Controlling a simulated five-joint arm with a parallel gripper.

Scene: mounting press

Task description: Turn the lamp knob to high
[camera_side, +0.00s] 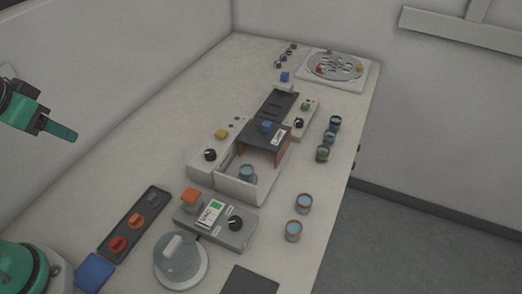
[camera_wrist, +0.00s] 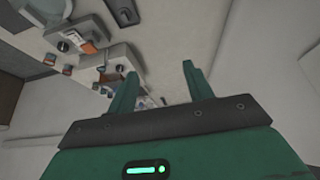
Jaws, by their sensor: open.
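A white unit (camera_side: 222,141) with a dark, orange-sided hood (camera_side: 264,137) stands mid-bench in the side view. It carries a black knob (camera_side: 210,155) and a yellow button (camera_side: 220,133); this looks like the lamp knob, but its setting is too small to read. My gripper (camera_side: 62,132) is raised at the far left, well apart from the unit. In the wrist view my gripper (camera_wrist: 160,79) is open, with nothing between its two green fingers.
A grey VAC box (camera_side: 214,219) with another black knob (camera_side: 236,223) stands nearer the camera. A third knob (camera_side: 300,124) sits behind the hood. Several small cups line the right side. A round clear-lidded dish (camera_side: 180,262) is at the front. The left-rear bench is clear.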

